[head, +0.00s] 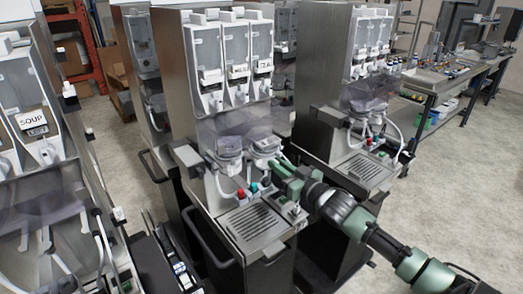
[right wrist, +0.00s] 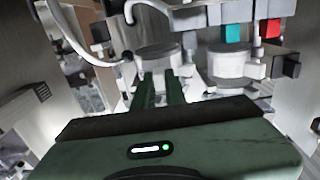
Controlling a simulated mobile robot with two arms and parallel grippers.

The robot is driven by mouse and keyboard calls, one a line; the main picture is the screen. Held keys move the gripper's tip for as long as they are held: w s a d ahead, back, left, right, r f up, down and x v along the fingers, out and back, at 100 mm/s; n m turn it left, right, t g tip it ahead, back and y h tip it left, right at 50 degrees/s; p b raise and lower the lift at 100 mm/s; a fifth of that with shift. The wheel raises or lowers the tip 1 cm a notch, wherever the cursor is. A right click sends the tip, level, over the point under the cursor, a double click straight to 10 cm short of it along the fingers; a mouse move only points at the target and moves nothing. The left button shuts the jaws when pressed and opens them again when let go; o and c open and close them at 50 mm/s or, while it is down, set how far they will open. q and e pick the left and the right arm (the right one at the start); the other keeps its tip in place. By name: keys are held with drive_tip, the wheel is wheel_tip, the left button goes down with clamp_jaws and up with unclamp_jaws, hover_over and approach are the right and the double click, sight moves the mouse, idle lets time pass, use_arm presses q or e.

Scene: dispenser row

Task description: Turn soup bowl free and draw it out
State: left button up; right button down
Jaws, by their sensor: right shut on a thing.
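The middle dispenser (head: 187,90) has two pale, clear-walled bowls side by side under its canisters, a left bowl (head: 229,147) and a right bowl (head: 265,144). My right gripper (head: 279,167) reaches in from the right and is shut on the right bowl. In the right wrist view, which looks upside down, the green fingers meet this right bowl (right wrist: 157,60) and the other bowl (right wrist: 229,66) is beside it. The held bowl still sits in the machine. I cannot read a soup label on it. My left gripper is not in view.
Teal and red fittings (right wrist: 233,33) and white hoses sit close to the bowls. A drip tray (head: 252,222) lies below. Another dispenser with a SOUP label (head: 31,119) stands at left, and one (head: 325,80) at right. Open floor (head: 440,190) is at right.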

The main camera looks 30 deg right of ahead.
drive_tip(key=shift+f, duration=0.15)
drive_tip(key=shift+s, duration=0.1)
drive_tip(key=shift+s+d+p, duration=0.15)
drive_tip(key=shift+s+p, duration=0.7)
drive_tip(key=shift+s, duration=0.35)
drive_tip(key=shift+s+d+p, duration=0.15)
drive_tip(key=shift+s+p, duration=0.65)
drive_tip(key=shift+s, duration=0.35)
drive_tip(key=shift+r, duration=0.2)
drive_tip(key=s+p, duration=0.5)
drive_tip(key=s, duration=0.4)
drive_tip(key=shift+d+r, duration=0.2)
drive_tip(key=shift+d, duration=0.1)
